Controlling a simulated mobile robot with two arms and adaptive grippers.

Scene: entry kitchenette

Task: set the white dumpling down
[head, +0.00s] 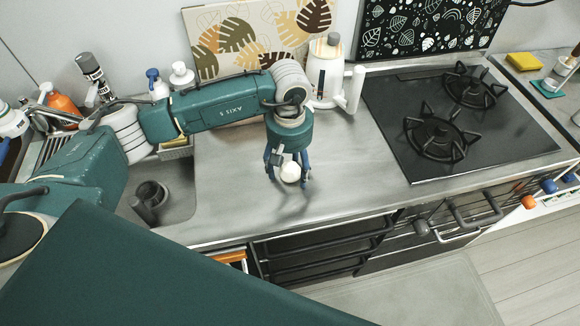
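The white dumpling (290,172) is a small, round, pale lump between the fingers of my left gripper (288,176). The fingers are on both sides of it, over the grey metal counter (345,185) between sink and stove. They look shut on it. The gripper points down, and I cannot tell whether the dumpling touches the counter under it. My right gripper is not in view.
The black gas stove (395,155) lies to the right. A white kettle (325,75) stands behind the gripper by the patterned board (255,35). The sink (178,190), holding dark cups (148,198), is at the left. Counter right of the gripper is clear.

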